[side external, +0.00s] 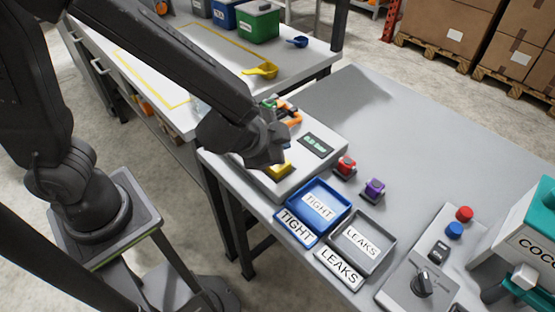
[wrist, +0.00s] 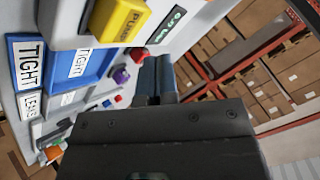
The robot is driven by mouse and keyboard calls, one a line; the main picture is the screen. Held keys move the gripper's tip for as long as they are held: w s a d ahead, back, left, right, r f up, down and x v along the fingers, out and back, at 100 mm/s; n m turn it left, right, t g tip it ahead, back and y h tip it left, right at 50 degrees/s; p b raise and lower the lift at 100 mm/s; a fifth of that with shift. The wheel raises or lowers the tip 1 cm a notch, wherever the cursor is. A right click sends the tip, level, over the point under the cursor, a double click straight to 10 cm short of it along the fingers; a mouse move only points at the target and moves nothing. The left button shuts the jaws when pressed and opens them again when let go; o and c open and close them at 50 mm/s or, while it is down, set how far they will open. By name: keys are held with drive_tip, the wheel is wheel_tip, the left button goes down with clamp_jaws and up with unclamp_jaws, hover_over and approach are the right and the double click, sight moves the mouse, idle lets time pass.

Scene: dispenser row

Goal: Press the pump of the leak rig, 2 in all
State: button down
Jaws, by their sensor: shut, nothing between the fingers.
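The leak rig (side external: 310,170) is a light grey box on the grey table, with a small dark display (side external: 315,145) showing green characters too small to read surely. Its yellow pump (side external: 280,169) is on the near side of its top; in the wrist view the yellow pump (wrist: 119,20) shows its lettering at the top left. My gripper (side external: 268,158) is over the rig, close to the pump. In the wrist view the fingers (wrist: 156,75) are together with nothing between them, and the pump lies to their upper left. I cannot tell whether the fingertips touch the pump.
A blue TIGHT tray (side external: 338,210) and a grey LEAKS tray (side external: 383,250) sit beside the rig. A red-topped piece (side external: 346,165) and a purple-topped piece (side external: 374,190) stand right of it. A control panel (side external: 420,285) is at the near right. The table's far part is clear.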

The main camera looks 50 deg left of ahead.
drive_tip(key=shift+f, duration=0.85)
drive_tip(key=shift+f, duration=0.1)
idle(1.4)
drive_tip(key=shift+f, duration=0.3)
drive_tip(key=shift+f, duration=0.85)
idle(0.8)
idle(0.4)
drive_tip(key=shift+r, duration=1.3)
drive_tip(key=shift+r, duration=2.5)
